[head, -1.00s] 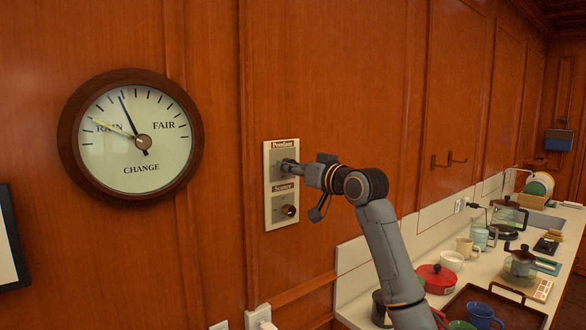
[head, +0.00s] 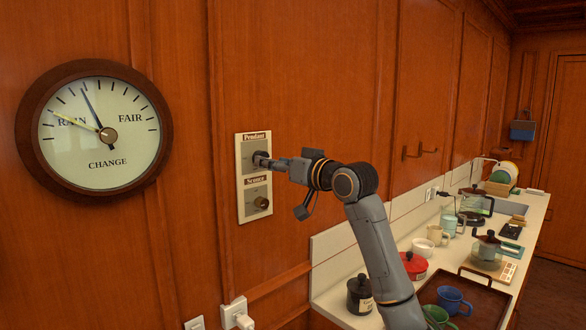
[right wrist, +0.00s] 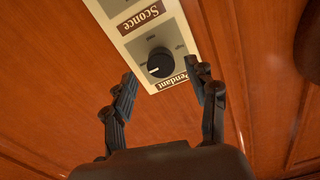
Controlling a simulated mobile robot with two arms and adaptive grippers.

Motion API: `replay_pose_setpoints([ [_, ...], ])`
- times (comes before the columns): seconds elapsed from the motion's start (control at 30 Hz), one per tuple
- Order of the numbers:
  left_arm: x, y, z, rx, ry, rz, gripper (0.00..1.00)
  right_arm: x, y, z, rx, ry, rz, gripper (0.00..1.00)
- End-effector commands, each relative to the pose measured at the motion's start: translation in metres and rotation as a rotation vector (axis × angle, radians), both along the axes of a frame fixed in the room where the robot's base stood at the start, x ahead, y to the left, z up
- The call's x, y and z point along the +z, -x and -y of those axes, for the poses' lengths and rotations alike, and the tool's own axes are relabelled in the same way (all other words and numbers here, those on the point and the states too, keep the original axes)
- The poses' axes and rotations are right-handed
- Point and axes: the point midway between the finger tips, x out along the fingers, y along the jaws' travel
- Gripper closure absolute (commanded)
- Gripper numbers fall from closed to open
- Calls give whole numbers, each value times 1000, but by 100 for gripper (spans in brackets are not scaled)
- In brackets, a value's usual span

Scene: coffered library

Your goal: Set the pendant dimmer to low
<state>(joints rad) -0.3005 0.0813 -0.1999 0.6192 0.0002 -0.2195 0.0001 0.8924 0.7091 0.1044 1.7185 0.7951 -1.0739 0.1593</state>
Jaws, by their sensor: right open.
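The pendant dimmer is a round black knob (right wrist: 160,62) with a white mark, on a cream wall plate (head: 243,185) under a "Pendant" label. The small scale print beside it is too blurred to read. My right gripper (head: 266,161) is just in front of the knob in the head view and partly hides it. In the right wrist view my right gripper (right wrist: 164,77) is open, its fingers apart on either side of the knob's near side, with nothing held. Whether a finger touches the knob cannot be told. My left gripper is not in view.
A sconce knob (head: 262,203) sits lower on the same plate. A round barometer (head: 94,130) hangs left of it. The counter (head: 335,285) at right holds a red pot (head: 413,266), a dark jar (head: 360,295), a tray (head: 480,313) and mugs.

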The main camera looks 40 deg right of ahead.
Motion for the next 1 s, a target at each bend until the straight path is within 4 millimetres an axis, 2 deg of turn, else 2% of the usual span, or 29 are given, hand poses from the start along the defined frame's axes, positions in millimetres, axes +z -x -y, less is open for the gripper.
replay_pose_setpoints([
  [0.03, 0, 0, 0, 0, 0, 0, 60, -1, 12, 2, -2, 4, 0, 42],
  [0.2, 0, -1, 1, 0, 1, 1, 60, -1, 47, 4, -1, 5, -3, 42],
  [0.4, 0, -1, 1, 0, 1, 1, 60, -1, 72, 5, 0, 2, -3, 42],
  [0.57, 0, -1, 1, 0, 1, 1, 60, -1, 78, 6, 1, 0, -4, 42],
  [1.0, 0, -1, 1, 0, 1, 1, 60, -1, 78, 6, 1, 0, -3, 42],
])
